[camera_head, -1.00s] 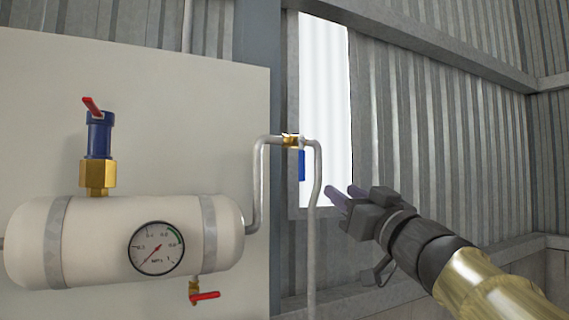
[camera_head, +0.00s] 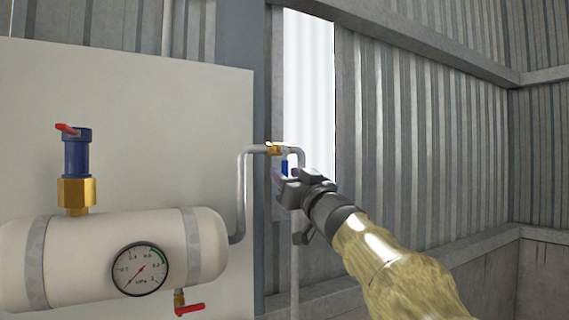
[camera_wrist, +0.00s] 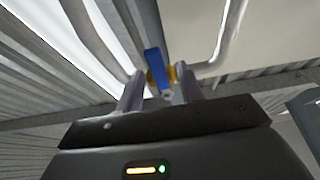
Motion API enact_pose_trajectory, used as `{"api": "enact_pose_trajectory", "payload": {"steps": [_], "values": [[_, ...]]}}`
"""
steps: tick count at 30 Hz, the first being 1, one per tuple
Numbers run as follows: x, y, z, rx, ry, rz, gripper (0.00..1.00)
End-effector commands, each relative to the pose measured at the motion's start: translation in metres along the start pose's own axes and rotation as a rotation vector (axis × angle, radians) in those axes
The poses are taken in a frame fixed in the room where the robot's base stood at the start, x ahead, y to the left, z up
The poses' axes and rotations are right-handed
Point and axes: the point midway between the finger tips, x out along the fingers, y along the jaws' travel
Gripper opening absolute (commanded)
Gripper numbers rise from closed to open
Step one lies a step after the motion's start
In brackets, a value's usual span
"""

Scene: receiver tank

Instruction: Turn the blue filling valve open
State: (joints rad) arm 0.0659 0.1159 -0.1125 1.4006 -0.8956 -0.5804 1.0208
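The blue filling valve handle (camera_head: 285,168) hangs down from a brass valve body (camera_head: 273,149) on the grey pipe right of the tank. In the wrist view the blue handle (camera_wrist: 155,70) stands between my two fingertips, slightly beyond them, with brass showing behind it. My gripper (camera_head: 281,178) is at the handle in the head view and hides its lower part. In the wrist view my gripper (camera_wrist: 158,88) is open, with a finger on each side of the handle. I cannot tell whether either finger touches it.
The white tank (camera_head: 110,250) carries a pressure gauge (camera_head: 140,270), a blue-and-brass fitting with a red handle (camera_head: 76,165) on top, and a red-handled drain valve (camera_head: 190,309) below. The grey pipe (camera_head: 242,190) runs close to my gripper. Open space lies to the right.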

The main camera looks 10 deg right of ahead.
Motion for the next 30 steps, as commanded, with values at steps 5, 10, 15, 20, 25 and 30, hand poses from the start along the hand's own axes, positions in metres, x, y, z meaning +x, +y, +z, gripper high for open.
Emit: {"api": "enact_pose_trajectory", "payload": {"steps": [5,10,15,20,25,30], "values": [[0.017,-0.001,-0.001,0.001,0.0,-0.002,0.37],[0.018,-0.002,0.0,0.001,0.0,-0.003,0.37],[0.018,-0.003,0.001,0.001,0.0,-0.004,0.27],[0.018,-0.003,0.001,0.001,0.0,-0.004,0.0],[0.017,0.0,0.0,0.001,0.0,-0.003,0.0],[0.018,-0.004,0.0,0.007,0.0,-0.003,0.0]]}}
